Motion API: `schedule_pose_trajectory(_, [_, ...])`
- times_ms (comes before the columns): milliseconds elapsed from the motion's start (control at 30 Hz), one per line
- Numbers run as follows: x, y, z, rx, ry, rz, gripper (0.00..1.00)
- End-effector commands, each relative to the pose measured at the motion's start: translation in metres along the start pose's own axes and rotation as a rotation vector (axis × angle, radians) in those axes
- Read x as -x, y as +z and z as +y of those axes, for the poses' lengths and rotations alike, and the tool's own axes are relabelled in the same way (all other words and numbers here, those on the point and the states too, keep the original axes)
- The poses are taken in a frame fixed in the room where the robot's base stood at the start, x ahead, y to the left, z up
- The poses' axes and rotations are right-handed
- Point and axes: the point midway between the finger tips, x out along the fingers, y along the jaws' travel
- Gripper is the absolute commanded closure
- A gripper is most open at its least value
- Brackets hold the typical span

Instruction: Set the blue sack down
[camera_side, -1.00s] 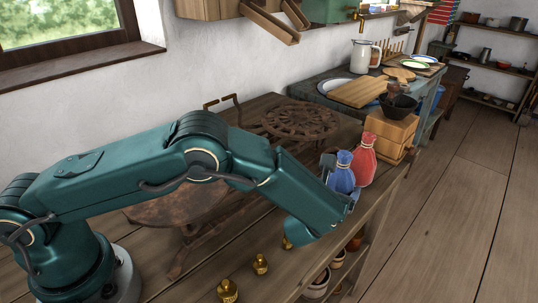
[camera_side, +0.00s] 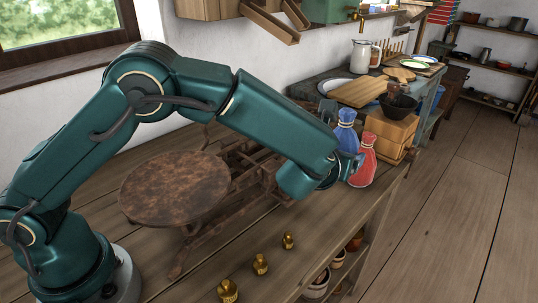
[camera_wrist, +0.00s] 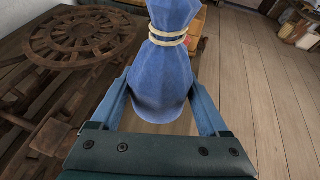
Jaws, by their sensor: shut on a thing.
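The blue sack (camera_side: 346,132) has a tied neck with a pale cord. It is held up by my gripper (camera_side: 347,158), above the wooden bench near its right edge. In the wrist view, the blue sack (camera_wrist: 168,85) is upright between the two fingers of my gripper (camera_wrist: 161,108), which are shut on it. The red sack (camera_side: 364,166) stands on the bench just right of and below the blue sack. The blue sack's underside and contact with the fingers are partly hidden in the side view.
A rusty scale has a round plate (camera_side: 176,187) at left and a spoked plate (camera_wrist: 82,40), hidden by my arm in the side view. Brass weights (camera_side: 261,264) stand in front. A wooden box (camera_side: 390,133) is behind the red sack. The bench's front right edge drops to shelves.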

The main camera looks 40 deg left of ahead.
Motion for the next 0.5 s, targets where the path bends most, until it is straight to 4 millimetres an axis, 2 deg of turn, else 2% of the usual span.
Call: schedule_pose_trajectory(500, [0.053,0.022,0.116,-0.024,-0.004,0.015,0.99])
